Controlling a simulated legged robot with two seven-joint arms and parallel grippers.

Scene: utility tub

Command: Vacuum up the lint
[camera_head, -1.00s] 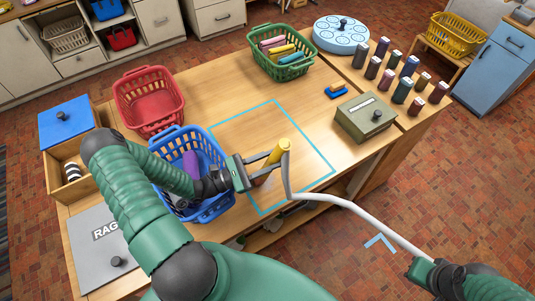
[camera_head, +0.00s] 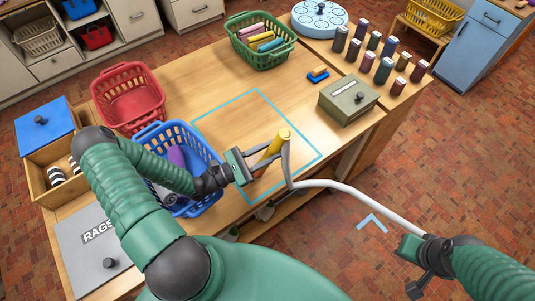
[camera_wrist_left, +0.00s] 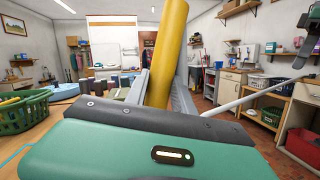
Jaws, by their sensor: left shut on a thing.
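My left gripper (camera_head: 262,166) is shut on a yellow tube (camera_head: 276,144), held tilted above the light blue square outline (camera_head: 304,166) on the table. In the left wrist view the yellow tube (camera_wrist_left: 167,55) stands between the two fingers. A grey hose (camera_head: 345,187) bends from beside the tube's top and runs right toward my right gripper (camera_head: 413,268). The right gripper is beyond the table's front edge; I cannot tell whether it grips the hose end. No lint can be made out; the gripper and tube hide part of the outlined area.
A blue basket (camera_head: 152,136) with a purple roll stands close left of my left gripper. A red basket (camera_head: 127,93), green basket (camera_head: 262,55), olive box (camera_head: 347,101) and several spools (camera_head: 373,41) stand around. The table middle (camera_head: 210,75) is clear.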

